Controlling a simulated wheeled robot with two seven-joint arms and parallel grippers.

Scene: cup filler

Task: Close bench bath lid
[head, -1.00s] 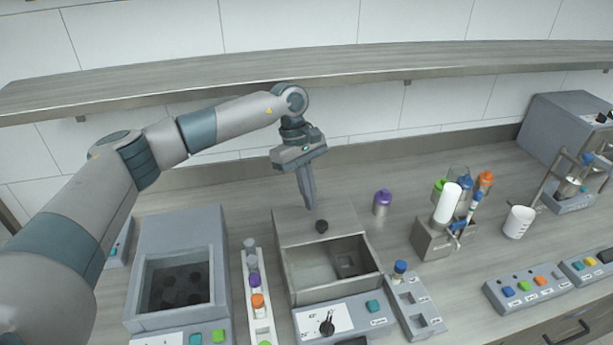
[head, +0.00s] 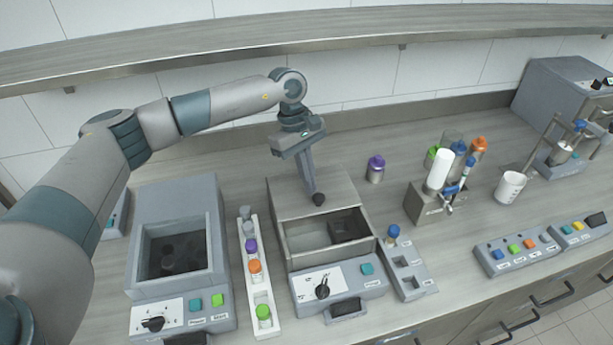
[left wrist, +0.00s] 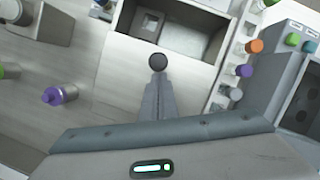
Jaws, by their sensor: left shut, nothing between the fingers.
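The bench bath (head: 335,285) stands in the middle of the counter. Its flat grey lid (head: 289,196) covers the back part, and the front part of the basin is open. A round black knob (head: 319,200) stands near the lid's front edge; it also shows in the left wrist view (left wrist: 157,62). My left gripper (head: 315,190) is shut and empty, pointing down over the lid. Its fingertips are right behind the knob, at or very close to it; I cannot tell whether they touch. In the left wrist view, the shut fingers (left wrist: 158,78) end at the knob. My right gripper is not in view.
Left of the bath are a rack with coloured-cap vials (head: 254,267) and another open bath (head: 175,215). Right of it are a small block with a blue-capped vial (head: 408,268) and a purple-capped bottle (head: 375,170). A shelf (head: 250,45) runs above.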

